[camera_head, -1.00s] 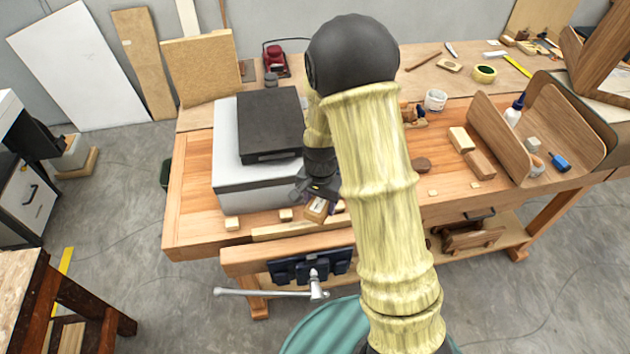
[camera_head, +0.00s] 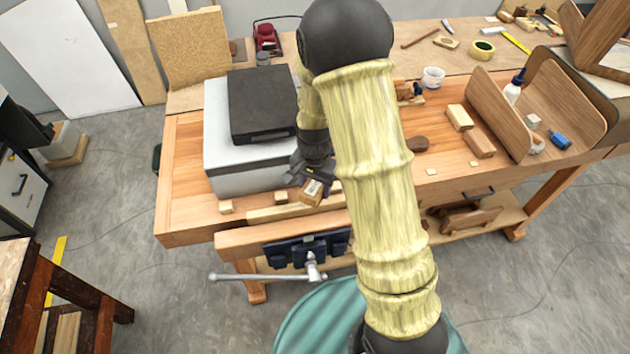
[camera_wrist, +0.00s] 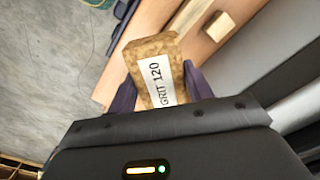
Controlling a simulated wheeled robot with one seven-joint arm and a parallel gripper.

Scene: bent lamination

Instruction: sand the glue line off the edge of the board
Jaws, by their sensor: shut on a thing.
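My gripper (camera_head: 311,182) is shut on a cork-coloured sanding block (camera_head: 312,192) at the front of the bench. In the wrist view the sanding block (camera_wrist: 155,72) sits between the dark purple fingers, with a white label reading "GRIT 120" facing the camera. A long pale board (camera_head: 285,214) lies along the bench's front edge, by the vise (camera_head: 305,249). The block is at or just above the board's right part; I cannot tell whether they touch. The block and my arm hide part of the board. The glue line cannot be made out.
A white case (camera_head: 235,177) with a black box (camera_head: 262,105) on it stands close left of my gripper. Small wooden blocks (camera_head: 281,197) lie on the front of the bench (camera_head: 183,190). The curved wooden piece (camera_head: 500,115) stands at the right.

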